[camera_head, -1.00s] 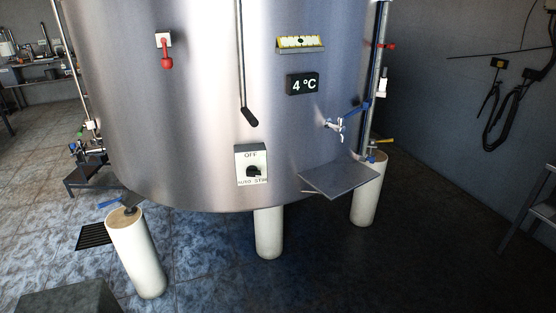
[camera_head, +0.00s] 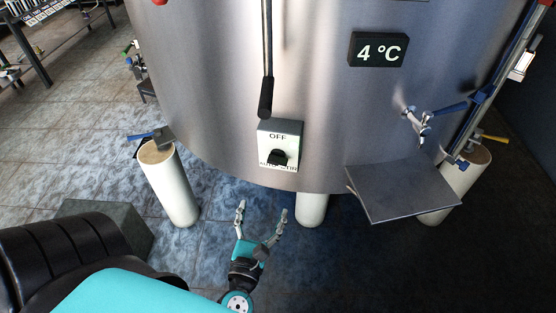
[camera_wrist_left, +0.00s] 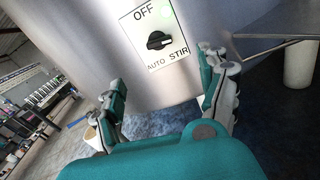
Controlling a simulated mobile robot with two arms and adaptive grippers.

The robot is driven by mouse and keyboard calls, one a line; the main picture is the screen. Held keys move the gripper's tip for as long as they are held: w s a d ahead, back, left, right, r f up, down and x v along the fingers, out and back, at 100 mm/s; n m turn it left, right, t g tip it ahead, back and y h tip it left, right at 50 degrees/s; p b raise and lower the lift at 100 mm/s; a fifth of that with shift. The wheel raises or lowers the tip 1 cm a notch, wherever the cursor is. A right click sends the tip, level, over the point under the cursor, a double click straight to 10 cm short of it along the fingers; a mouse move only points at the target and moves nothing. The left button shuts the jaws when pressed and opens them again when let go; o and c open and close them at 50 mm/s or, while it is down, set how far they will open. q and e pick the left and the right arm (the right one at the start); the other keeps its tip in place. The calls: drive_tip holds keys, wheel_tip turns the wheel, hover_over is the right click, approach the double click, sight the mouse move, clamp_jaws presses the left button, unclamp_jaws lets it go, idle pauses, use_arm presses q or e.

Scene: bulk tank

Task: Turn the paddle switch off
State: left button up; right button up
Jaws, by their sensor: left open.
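The paddle switch (camera_head: 279,146) is a white box on the front of the steel tank, with a black knob (camera_head: 278,158) and the labels OFF above and AUTO and STIR below. In the left wrist view the knob (camera_wrist_left: 159,41) lies roughly sideways, its white mark hard to make out. My left gripper (camera_head: 261,211) is open and empty, below and a little left of the switch, apart from it. In the left wrist view its two fingers (camera_wrist_left: 165,72) stand apart, with the switch beyond and above them. My right gripper is not in view.
The steel tank (camera_head: 220,100) stands on white legs (camera_head: 171,187). A grey metal shelf (camera_head: 404,190) sticks out right of the switch, below a tap (camera_head: 421,124). A black-ended lever (camera_head: 266,95) hangs just above the switch. A dark block (camera_head: 110,222) stands at left.

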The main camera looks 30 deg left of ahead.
sight(276, 164)
use_arm(q)
drive_tip(key=p+x, duration=0.3)
drive_tip(key=x, duration=1.2)
drive_tip(key=shift+w+r+p, duration=0.2)
drive_tip(key=shift+w+p, duration=0.05)
drive_tip(key=shift+p, duration=0.15)
drive_tip(key=shift+w+a, duration=0.25)
drive_tip(key=shift+w, duration=0.4)
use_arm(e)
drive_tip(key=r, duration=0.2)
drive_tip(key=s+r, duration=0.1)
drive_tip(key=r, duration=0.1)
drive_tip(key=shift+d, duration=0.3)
use_arm(q)
drive_tip(key=shift+c, duration=0.3)
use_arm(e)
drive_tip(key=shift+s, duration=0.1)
use_arm(q)
drive_tip(key=c, duration=1.1)
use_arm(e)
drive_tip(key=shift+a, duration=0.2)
